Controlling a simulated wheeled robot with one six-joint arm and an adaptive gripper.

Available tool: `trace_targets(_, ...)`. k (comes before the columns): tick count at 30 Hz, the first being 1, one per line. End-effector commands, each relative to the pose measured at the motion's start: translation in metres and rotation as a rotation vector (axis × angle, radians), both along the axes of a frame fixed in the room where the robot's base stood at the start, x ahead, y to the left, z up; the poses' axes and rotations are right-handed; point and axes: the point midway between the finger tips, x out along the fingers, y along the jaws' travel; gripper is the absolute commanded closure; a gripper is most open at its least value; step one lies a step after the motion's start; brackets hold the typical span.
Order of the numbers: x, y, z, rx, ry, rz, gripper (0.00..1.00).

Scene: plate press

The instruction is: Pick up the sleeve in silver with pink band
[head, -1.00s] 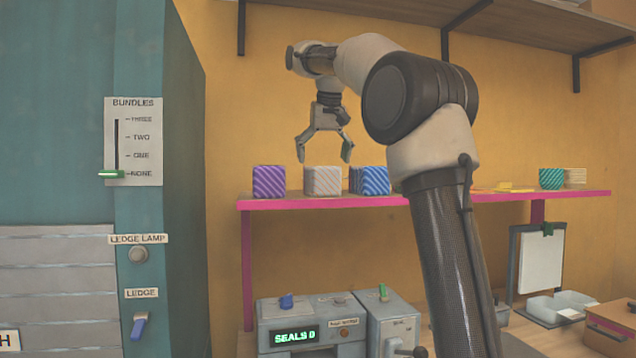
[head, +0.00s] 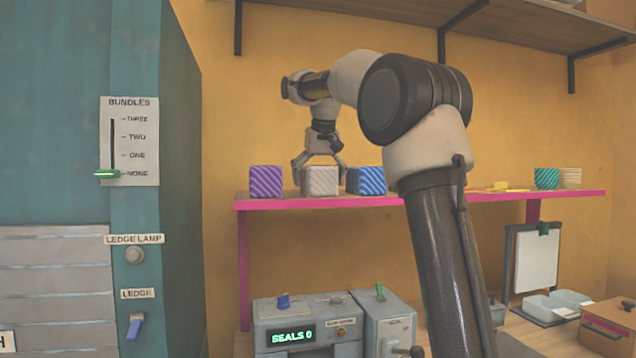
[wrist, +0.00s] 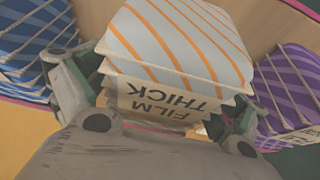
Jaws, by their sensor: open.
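In the wrist view the silver sleeve (wrist: 180,45) fills the middle, and a side label reads "FILM THICK". No separate pink band can be made out. My gripper (head: 319,170) is open at the sleeve, its fingers to either side of the top. In the wrist view my gripper (wrist: 158,108) has one finger on each side of the sleeve. Contact cannot be told; the finger ends are partly hidden.
The purple striped sleeve (head: 266,182) stands close on the left, the blue striped one (head: 370,181) close on the right. A teal striped item (head: 546,178) and a cream stack (head: 570,178) stand farther right. The orange wall (head: 228,130) is behind; an upper shelf (head: 380,20) hangs above.

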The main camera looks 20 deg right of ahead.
Motion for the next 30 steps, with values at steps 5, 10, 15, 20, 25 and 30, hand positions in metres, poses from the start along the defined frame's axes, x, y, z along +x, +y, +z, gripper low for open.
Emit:
trace_targets(5, -0.0002, 0.0, -0.0025, 0.0, 0.0, 0.0, 0.04)
trace_targets(10, -0.0001, 0.0, -0.0033, 0.0, 0.0, 0.0, 0.04)
trace_targets(15, -0.0001, 0.0, -0.0033, 0.0, 0.0, 0.0, 0.05)
trace_targets(20, 0.0, 0.0, -0.0034, 0.0, 0.0, 0.0, 0.35)
trace_targets(25, 0.0, 0.0001, -0.0041, 0.0, 0.002, 0.0, 0.53)
trace_targets(30, -0.0001, 0.0001, -0.0047, 0.001, 0.003, 0.0, 0.54)
